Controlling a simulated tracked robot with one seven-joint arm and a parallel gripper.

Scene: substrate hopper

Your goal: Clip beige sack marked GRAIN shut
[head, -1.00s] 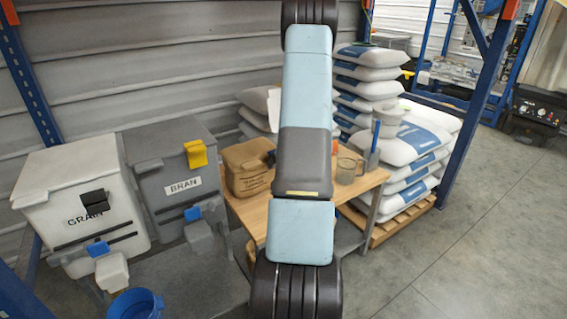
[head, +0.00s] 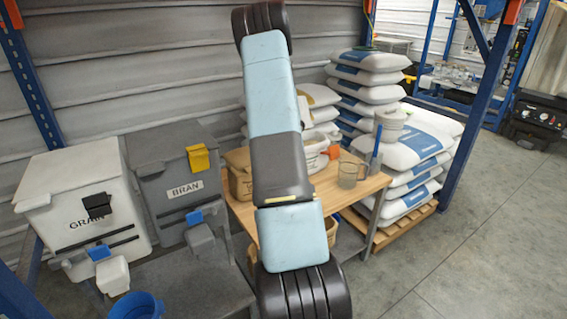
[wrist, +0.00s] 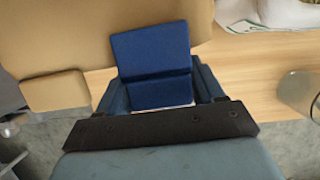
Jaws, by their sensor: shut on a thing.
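A beige sack (head: 238,182) stands on the wooden table, mostly hidden behind my arm in the head view; no marking on it is readable now. In the wrist view a broad beige surface, apparently this sack (wrist: 75,35), fills the upper left. My gripper (wrist: 155,88) is shut on a blue clip (wrist: 150,48), a flat two-part piece between the fingers. The clip overlaps the beige surface in the wrist view; I cannot tell whether they touch. My gripper is hidden behind the arm in the head view.
The table (head: 345,198) carries a clear mug (head: 350,172), which also shows in the wrist view (wrist: 302,92), and a white sack (head: 316,150). The GRAIN bin (head: 70,190) and BRAN bin (head: 165,165) stand left. Stacked white sacks (head: 360,80) stand behind. Floor at right is clear.

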